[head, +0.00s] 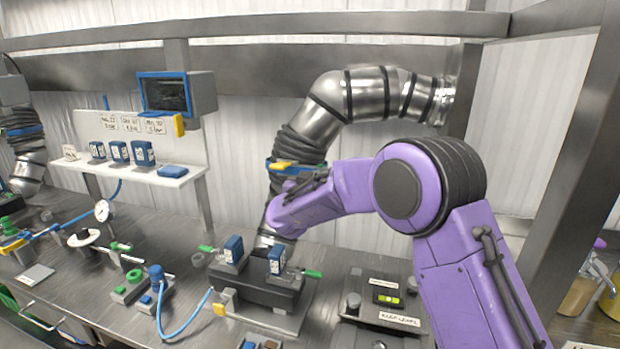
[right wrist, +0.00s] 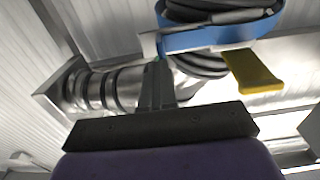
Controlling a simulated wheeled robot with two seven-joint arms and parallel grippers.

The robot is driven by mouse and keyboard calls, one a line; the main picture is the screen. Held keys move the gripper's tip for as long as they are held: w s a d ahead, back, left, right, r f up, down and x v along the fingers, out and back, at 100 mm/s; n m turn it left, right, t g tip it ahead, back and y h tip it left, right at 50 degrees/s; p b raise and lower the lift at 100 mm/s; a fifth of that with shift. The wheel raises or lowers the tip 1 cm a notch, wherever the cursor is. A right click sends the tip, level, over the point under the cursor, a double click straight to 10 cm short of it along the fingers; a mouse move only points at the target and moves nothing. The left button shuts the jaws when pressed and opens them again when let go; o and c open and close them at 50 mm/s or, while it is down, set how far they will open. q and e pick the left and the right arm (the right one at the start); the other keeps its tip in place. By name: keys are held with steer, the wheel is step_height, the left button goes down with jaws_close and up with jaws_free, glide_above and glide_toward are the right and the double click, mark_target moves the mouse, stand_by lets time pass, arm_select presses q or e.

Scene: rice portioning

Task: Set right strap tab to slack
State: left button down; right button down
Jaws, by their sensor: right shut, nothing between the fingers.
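The right strap is a blue band around the dark ribbed sleeve of the steel duct. Its yellow tab (head: 283,164) sticks out to the left in the head view. In the right wrist view the yellow tab (right wrist: 252,73) hangs to the right of the blue band (right wrist: 215,38). My right gripper (head: 318,177) is shut and empty, just below the band at its right side. In the right wrist view its fingertips (right wrist: 157,68) overlap the band's left end, away from the tab; I cannot tell whether they touch it. My left gripper is not in view.
Below the duct stands a dark fixture (head: 255,290) with blue blocks and green handles. A control box (head: 385,297) with a lit display is to its right. A shelf (head: 140,172) with blue boxes and a monitor (head: 165,93) are at the left. My purple right arm crosses the right side.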

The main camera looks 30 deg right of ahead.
steer(key=shift+d+r, duration=0.1)
steer(key=shift+d, duration=0.2)
stand_by(0.6)
steer(key=c, duration=1.8)
jaws_free()
